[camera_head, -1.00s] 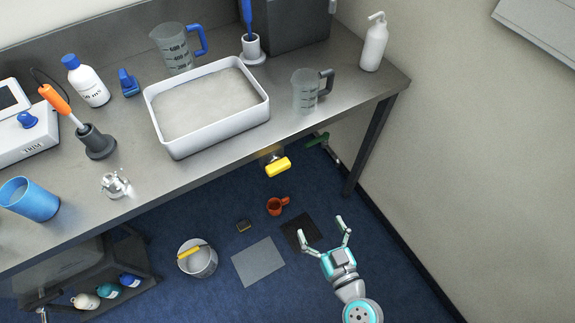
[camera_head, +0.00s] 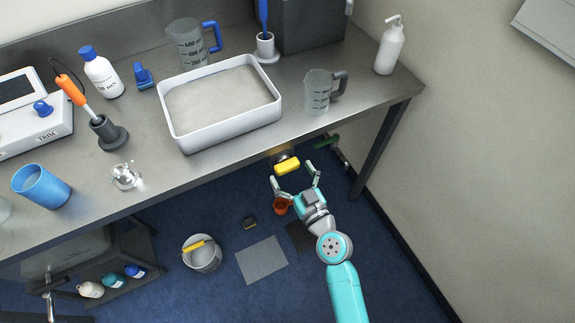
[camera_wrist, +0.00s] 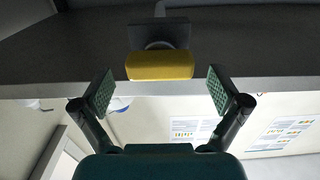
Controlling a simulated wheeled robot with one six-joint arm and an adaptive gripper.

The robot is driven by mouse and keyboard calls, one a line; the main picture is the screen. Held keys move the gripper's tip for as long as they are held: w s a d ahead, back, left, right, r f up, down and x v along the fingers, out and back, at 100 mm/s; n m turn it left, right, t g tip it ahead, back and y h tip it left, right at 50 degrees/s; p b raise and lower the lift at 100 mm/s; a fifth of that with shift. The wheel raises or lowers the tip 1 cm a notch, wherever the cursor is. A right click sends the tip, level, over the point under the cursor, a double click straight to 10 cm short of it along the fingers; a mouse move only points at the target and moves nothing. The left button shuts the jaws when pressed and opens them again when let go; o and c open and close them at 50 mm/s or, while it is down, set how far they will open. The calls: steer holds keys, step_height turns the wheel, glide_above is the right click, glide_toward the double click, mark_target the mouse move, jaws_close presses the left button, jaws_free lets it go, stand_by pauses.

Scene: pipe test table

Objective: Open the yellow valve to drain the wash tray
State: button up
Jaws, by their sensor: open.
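The yellow valve handle (camera_head: 287,167) sticks out below the front edge of the table, under the white wash tray (camera_head: 218,110). The tray stands on the table and holds cloudy greyish contents. My gripper (camera_head: 296,178) is open just in front of the handle, one finger toward each side. In the wrist view the yellow handle (camera_wrist: 160,66) lies crosswise ahead, between and beyond the open fingers (camera_wrist: 160,92), with a grey fitting behind it. I see no contact between the fingers and the handle.
A green handle (camera_head: 327,148) is on piping to the right under the table. A red mug (camera_head: 282,206) on the floor is partly behind my gripper. A bucket (camera_head: 204,256) stands on the floor to the left. The table's front edge (camera_head: 180,180) runs above the gripper.

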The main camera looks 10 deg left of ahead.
steer(key=shift+x, duration=1.15)
steer(key=c, duration=1.2)
steer(key=shift+o, duration=0.2)
